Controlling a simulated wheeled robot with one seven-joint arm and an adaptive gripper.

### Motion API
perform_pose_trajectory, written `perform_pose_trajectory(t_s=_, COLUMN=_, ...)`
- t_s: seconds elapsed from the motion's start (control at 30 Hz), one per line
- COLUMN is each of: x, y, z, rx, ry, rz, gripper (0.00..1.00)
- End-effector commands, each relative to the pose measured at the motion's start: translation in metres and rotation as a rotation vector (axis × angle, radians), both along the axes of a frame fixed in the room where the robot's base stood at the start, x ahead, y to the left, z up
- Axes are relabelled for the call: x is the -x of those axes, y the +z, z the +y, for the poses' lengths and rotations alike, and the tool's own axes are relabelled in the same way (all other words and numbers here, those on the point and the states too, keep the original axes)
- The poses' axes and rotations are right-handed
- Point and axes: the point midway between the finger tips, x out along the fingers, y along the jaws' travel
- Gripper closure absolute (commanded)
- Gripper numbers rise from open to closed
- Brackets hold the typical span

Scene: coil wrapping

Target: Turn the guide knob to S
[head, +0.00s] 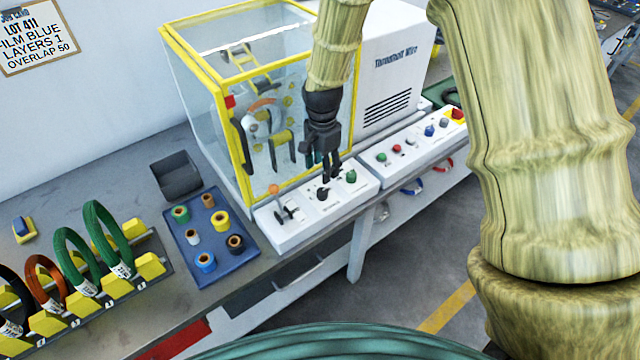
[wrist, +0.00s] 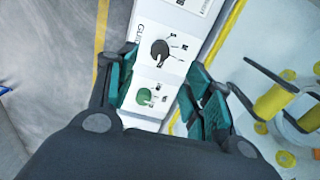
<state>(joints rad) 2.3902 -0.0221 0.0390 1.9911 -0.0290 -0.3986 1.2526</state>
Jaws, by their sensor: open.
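The guide knob (head: 322,194) is a black round knob on the white control panel in front of the wrapping machine. In the wrist view the guide knob (wrist: 159,50) sits beside a partly readable "GUIDE" label, with small marks around it, one looking like S. I cannot tell which mark it points to. My gripper (head: 327,172) hangs pointing down above the panel near the black knob. In the wrist view my gripper (wrist: 162,76) is open, its teal-padded fingers apart with nothing between them. The black knob shows beyond the fingertips, apart from them.
A green knob (head: 351,177) is to the right of the guide knob, and an orange-tipped lever (head: 280,201) to its left. The clear yellow-framed guard (head: 245,150) stands close behind. A blue tray (head: 183,262) with spools lies to the left. A second panel (head: 425,146) is at right.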

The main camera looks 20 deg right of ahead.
Motion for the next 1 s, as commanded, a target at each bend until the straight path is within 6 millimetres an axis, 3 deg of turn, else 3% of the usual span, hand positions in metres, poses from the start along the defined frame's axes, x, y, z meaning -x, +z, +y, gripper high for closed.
perform_pose_trajectory(t_s=0.63, x=0.001, y=-0.072, z=0.002, rx=-0.001, ry=0.004, rz=0.003, gripper=0.49)
perform_pose_trajectory(t_s=1.0, x=0.000, y=-0.096, z=0.002, rx=-0.001, ry=0.004, rz=0.000, gripper=0.49)
